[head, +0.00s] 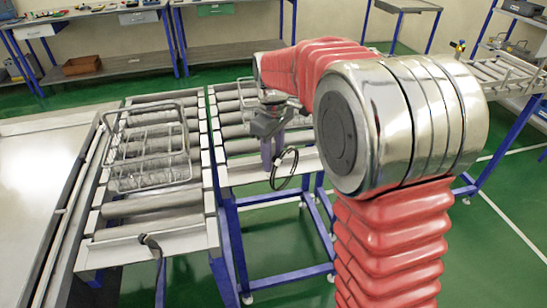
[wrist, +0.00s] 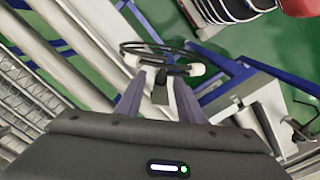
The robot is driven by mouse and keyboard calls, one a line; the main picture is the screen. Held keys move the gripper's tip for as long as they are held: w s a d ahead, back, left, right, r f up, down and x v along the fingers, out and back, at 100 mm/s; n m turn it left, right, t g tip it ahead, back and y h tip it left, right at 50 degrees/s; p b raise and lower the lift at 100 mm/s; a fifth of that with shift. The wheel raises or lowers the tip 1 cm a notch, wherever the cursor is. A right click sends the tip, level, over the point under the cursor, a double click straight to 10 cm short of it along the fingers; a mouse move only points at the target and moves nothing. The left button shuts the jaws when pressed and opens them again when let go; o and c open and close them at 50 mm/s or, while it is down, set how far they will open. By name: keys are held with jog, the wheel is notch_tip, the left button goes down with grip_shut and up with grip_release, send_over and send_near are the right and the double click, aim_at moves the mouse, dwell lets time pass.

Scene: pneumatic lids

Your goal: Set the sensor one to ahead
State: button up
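My gripper (head: 272,148) is over the front end of the middle roller conveyor, its fingers pointing down. In the wrist view its two purple fingers (wrist: 160,85) are apart, with gaps inside them, so it is open. A small dark part (wrist: 160,92), which may be the sensor, shows between the fingers, apart from both. A black cable loop (wrist: 135,47) lies just beyond the fingertips, with a pale rounded piece (wrist: 192,70) beside it. In the head view the loop (head: 285,170) hangs by the conveyor's front edge. No label or sensor direction is legible.
A wire basket (head: 150,148) sits on the left roller conveyor (head: 140,222). A dark bracket-like part (head: 151,243) is at that conveyor's front edge. A flat metal table (head: 30,180) is at far left. Workbenches line the back. Green floor is open in front.

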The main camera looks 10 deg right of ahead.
jog(key=shift+f, duration=0.3)
jog(key=shift+c, duration=0.4)
grip_shut()
jog(key=shift+d, duration=0.1)
